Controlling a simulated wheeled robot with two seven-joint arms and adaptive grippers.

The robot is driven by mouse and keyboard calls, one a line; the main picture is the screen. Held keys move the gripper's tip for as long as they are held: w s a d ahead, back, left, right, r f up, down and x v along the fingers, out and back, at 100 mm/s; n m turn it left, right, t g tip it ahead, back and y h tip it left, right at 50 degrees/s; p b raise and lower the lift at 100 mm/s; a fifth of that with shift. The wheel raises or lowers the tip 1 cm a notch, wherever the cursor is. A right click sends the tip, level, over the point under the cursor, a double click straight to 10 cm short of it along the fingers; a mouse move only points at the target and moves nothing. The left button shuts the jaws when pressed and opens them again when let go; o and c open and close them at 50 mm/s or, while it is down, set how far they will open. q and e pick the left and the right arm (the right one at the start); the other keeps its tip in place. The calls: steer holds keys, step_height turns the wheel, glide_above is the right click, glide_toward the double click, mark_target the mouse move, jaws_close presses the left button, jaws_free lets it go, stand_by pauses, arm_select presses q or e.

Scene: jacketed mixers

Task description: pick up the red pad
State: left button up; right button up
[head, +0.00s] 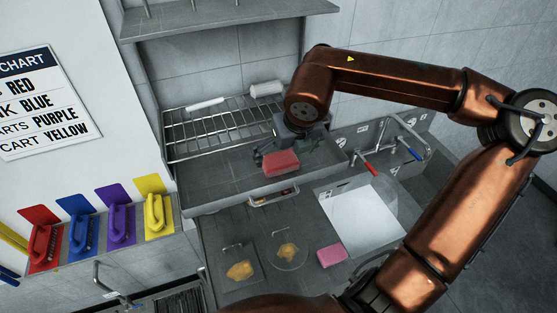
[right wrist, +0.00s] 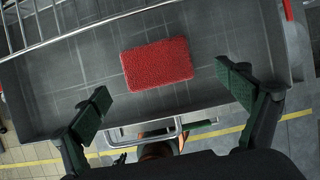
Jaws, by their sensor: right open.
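The red pad (head: 281,163) is a small rough-textured block lying on the grey shelf, right under my right gripper in the head view. My right gripper (head: 285,147) is open and empty, its fingers spread to either side above the pad. In the right wrist view the pad (right wrist: 157,63) lies flat on the shelf, beyond and between the two fingertips (right wrist: 167,97). Neither finger appears to touch it. My left gripper is not seen.
A wire rack (head: 215,127) stands behind the pad on the grey shelf (head: 215,180). A pink pad (head: 331,256) and a white board (head: 362,222) lie on the lower counter. Red- and blue-handled taps (head: 370,168) stand to the right.

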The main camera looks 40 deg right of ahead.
mark_target(280, 160)
steer(key=shift+w+f+p, duration=0.3)
steer(key=shift+w+f, duration=0.15)
steer(key=shift+f, duration=0.2)
steer(key=shift+w+f+p, duration=0.25)
steer(key=shift+w+f, duration=0.2)
steer(key=shift+f, duration=0.15)
steer(key=shift+w+d+f, duration=0.15)
steer(key=shift+w+f, duration=0.05)
steer(key=shift+f, duration=0.5)
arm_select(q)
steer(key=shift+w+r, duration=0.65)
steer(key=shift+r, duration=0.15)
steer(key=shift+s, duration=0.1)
arm_select(e)
steer(key=shift+c, duration=0.7)
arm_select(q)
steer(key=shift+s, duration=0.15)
arm_select(e)
steer(key=c, duration=0.9)
steer(key=shift+r, duration=0.1)
